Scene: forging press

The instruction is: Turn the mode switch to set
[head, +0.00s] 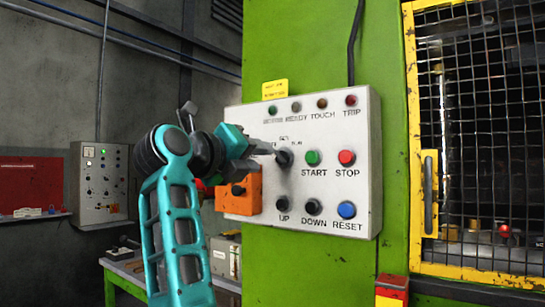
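The mode switch (285,159) is a black knob at the middle of the pale control panel (365,120) on the green press column. Small lettering sits above it; "RUN" may be one mark, but the rest is too small or covered to read. The knob's pointer direction is unclear.
The green START button (312,158) and red STOP button (347,158) are just right of the switch. UP (283,203), DOWN (313,207) and RESET (347,210) sit below. An orange block (242,193) is below my gripper. A yellow-framed mesh guard (480,130) stands right.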

